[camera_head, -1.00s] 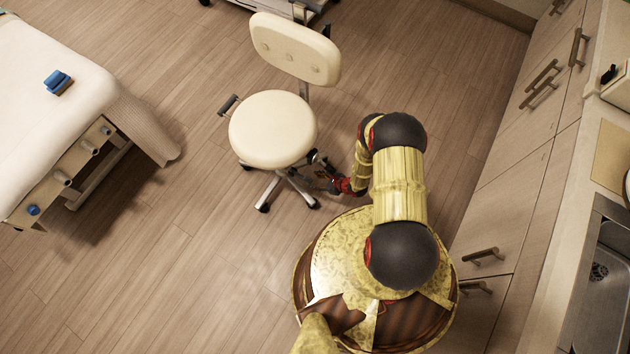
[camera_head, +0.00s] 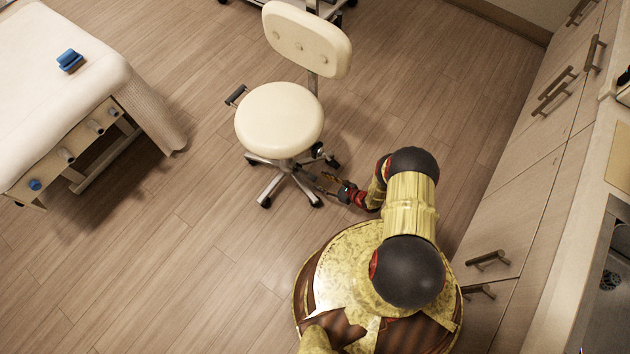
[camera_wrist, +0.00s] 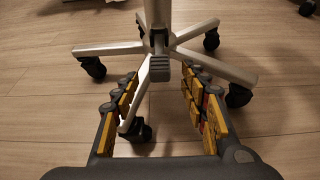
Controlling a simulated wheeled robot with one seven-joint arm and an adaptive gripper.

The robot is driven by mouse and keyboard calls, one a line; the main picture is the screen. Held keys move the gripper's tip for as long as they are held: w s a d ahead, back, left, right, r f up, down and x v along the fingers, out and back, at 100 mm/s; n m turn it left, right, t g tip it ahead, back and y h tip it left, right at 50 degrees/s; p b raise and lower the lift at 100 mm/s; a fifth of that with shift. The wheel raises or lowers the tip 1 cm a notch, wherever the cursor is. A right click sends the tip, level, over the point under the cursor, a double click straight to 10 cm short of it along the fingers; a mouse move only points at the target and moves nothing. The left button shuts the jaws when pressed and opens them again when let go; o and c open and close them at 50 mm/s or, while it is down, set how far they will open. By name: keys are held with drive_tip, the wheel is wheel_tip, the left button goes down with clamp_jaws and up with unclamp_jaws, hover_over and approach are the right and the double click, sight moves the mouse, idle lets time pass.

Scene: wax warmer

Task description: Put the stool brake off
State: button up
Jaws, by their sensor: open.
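The stool (camera_head: 279,118) has a cream round seat and backrest on a silver star base with dark casters. In the wrist view, its post (camera_wrist: 158,18) rises from the hub, and a grey ribbed pedal (camera_wrist: 159,68) sticks out low at the front of the hub. My gripper (camera_head: 318,178) is low beside the stool base, at its right front. In the wrist view my gripper (camera_wrist: 160,82) has its two yellow-and-black fingers spread wide, with the pedal between and slightly beyond the tips. One leg and its caster (camera_wrist: 136,130) lie between the fingers. I cannot tell whether anything touches.
A treatment bed (camera_head: 60,95) with a blue object (camera_head: 69,60) on it stands at the left. Cabinets (camera_head: 535,170) and a counter with a sink run along the right. The floor (camera_head: 165,255) between bed and stool is clear.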

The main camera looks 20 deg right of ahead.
sight(316, 179)
drive_tip(key=shift+b+x, duration=0.8)
drive_tip(key=shift+x, duration=2)
drive_tip(key=shift+f, duration=0.1)
drive_tip(key=shift+c, duration=1.3)
clamp_jaws()
drive_tip(key=shift+s, duration=0.1)
